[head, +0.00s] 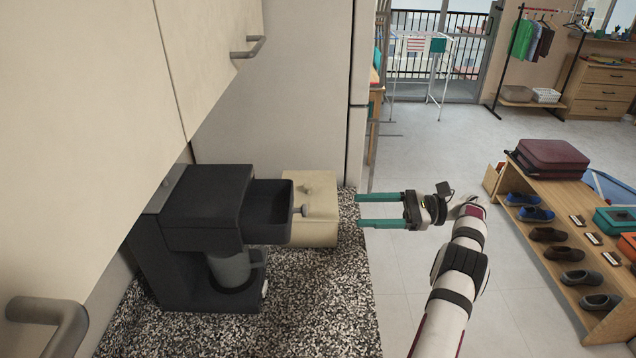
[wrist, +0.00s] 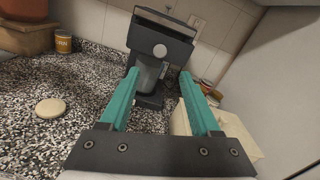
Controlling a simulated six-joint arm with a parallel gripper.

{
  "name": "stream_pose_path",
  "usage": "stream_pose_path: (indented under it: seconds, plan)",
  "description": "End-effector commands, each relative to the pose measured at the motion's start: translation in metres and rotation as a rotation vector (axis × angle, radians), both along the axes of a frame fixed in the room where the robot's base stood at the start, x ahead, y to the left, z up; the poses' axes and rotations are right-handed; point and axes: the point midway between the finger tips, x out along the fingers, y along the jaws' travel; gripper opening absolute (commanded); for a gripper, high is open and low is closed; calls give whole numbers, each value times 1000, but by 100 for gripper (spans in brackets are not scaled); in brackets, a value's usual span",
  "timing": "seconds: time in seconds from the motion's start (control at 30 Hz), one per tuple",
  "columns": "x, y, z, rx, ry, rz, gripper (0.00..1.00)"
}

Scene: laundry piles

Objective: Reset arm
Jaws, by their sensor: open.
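My gripper (head: 380,210) has two teal fingers, spread apart with nothing between them. In the head view it is at the right edge of the speckled counter, pointing left. In the wrist view the open fingers (wrist: 156,95) point toward a black coffee machine (wrist: 165,42). The coffee machine also shows in the head view (head: 205,215), left of my gripper and apart from it. A grey mug (head: 232,268) stands in the machine under its spout and also shows in the wrist view (wrist: 150,74).
A cream box (head: 318,228) sits on the speckled counter (head: 325,310) near my fingers. The wrist view shows a round beige disc (wrist: 50,108) and a yellow can (wrist: 63,41). Pale cabinets stand left. A shoe bench (head: 540,240) stands right; the floor (head: 430,140) between is clear.

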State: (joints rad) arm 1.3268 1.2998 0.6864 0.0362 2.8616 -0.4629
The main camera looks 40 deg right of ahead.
Motion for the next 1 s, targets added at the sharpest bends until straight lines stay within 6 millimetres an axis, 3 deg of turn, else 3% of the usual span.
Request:
stream_pose_path:
  seconds: [0.07, 0.17, 0.27, 0.3, 0.4, 0.47, 0.53, 0.6, 0.63, 0.7, 0.8, 0.9, 1.0]
  plan:
    - [1, 1, 1, 0, 3, 4, 64]
    - [24, 22, 19, 3, 59, 64, 64]
    - [72, 86, 61, -15, 210, 200, 64]
    - [88, 124, 77, -53, 280, 264, 64]
    - [95, 224, 97, -256, 381, 426, 64]
    - [78, 280, 99, -424, 392, 534, 64]
    - [38, 343, 93, -659, 368, 684, 64]
    - [-16, 390, 79, -900, 305, 835, 64]
    - [-39, 404, 71, -997, 268, 894, 64]
    - [-89, 422, 49, -1202, 165, 1018, 64]
    - [-137, 428, 20, -1415, 16, 1140, 64]
    - [-161, 426, 0, -1531, -83, 1204, 64]
    - [-167, 424, -7, -1571, -120, 1224, 64]
